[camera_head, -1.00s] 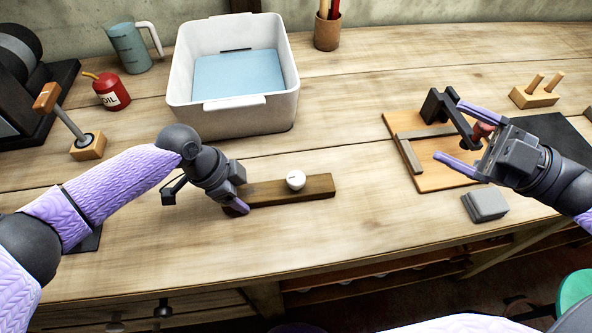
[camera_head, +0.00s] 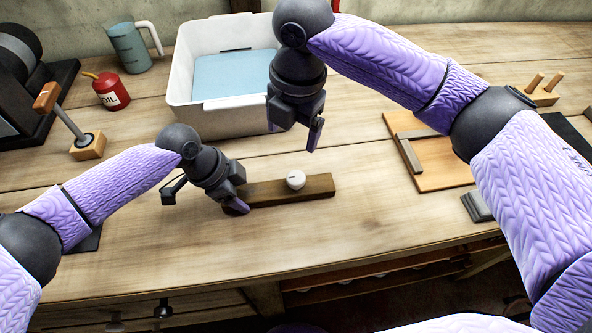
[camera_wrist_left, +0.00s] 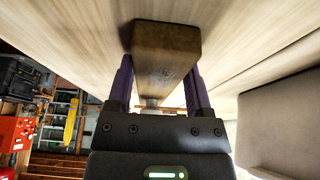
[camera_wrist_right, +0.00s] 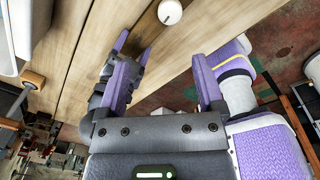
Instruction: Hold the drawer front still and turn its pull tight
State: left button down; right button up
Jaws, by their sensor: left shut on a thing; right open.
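The drawer front (camera_head: 265,192) is a dark wooden bar lying flat on the bench. Its pull, a round white knob (camera_head: 295,179), sits on top of the bar right of its middle. My left gripper (camera_head: 238,203) is shut on the bar's left end, and the bar also shows between its fingers in the left wrist view (camera_wrist_left: 165,60). My right gripper (camera_head: 312,130) is open and empty, above the bench and a little behind the knob. In the right wrist view the knob (camera_wrist_right: 170,12) is at the top edge, beyond the open fingers.
A white bin (camera_head: 225,120) stands behind, close to my right gripper. A wooden jig board (camera_head: 445,175) lies to the right. An oil can (camera_head: 112,92), a jug (camera_head: 130,48) and a wooden-handled tool (camera_head: 70,125) stand at the left. The bench in front of the bar is clear.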

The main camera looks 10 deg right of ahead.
aim_at(296, 176)
jog(key=shift+n+h, duration=0.4)
jog(key=f, duration=1.1)
jog(key=shift+s+d+f, duration=0.2)
jog(key=shift+s, duration=0.05)
grip_shut()
